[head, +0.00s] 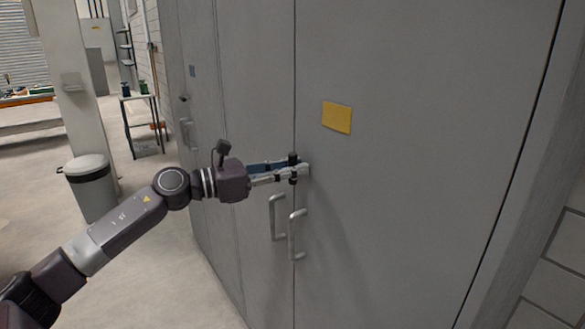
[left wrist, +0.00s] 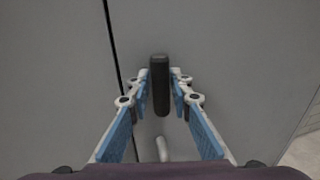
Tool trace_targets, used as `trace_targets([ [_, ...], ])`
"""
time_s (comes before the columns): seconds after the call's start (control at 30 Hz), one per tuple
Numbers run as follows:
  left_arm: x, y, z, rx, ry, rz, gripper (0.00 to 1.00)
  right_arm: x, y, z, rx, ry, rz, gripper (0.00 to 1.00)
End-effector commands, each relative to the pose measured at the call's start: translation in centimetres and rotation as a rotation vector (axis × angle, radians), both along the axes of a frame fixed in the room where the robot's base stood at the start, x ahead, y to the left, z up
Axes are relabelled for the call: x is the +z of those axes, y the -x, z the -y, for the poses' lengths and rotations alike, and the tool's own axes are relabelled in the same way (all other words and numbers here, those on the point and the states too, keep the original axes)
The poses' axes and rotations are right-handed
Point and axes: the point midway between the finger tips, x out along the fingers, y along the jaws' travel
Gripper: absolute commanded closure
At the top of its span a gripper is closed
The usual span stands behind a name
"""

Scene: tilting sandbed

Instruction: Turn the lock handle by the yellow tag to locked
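The yellow tag (head: 337,117) is on the grey cabinet door, above and right of my left gripper. The lock handle (head: 293,158) is a short black bar on the door by the seam, below and left of the tag. In the left wrist view the lock handle (left wrist: 160,85) stands upright, roughly along the seam. My left gripper (head: 291,173) is at the handle, with its fingers on either side. In the left wrist view the gripper (left wrist: 161,78) looks open, with narrow gaps beside the handle. Fingers hide part of the handle in the head view. My right gripper is not in view.
Two grey pull handles, a left one (head: 277,218) and a right one (head: 296,235), stick out below my gripper. A bin (head: 88,178) stands by a pillar on the left. Open floor lies left of the cabinet.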

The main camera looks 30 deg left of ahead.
Motion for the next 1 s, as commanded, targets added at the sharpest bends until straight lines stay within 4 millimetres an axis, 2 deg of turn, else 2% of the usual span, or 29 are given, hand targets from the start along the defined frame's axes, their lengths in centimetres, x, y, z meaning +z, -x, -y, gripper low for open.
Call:
trace_targets([
  [0.03,0.0,0.0,0.0,0.0,0.0,0.0,0.88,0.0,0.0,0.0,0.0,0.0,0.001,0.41],
  [0.13,0.0,0.0,0.0,0.0,0.0,0.0,0.99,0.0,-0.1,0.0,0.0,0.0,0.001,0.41],
  [0.17,0.0,0.0,0.0,0.0,0.0,0.0,1.0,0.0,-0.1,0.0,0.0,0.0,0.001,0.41],
  [0.57,-0.1,0.0,0.0,-0.001,0.056,-0.023,1.0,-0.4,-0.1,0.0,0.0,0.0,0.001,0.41],
  [1.0,-0.2,0.0,0.0,-0.002,0.375,-0.155,1.0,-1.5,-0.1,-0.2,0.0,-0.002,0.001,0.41],
])
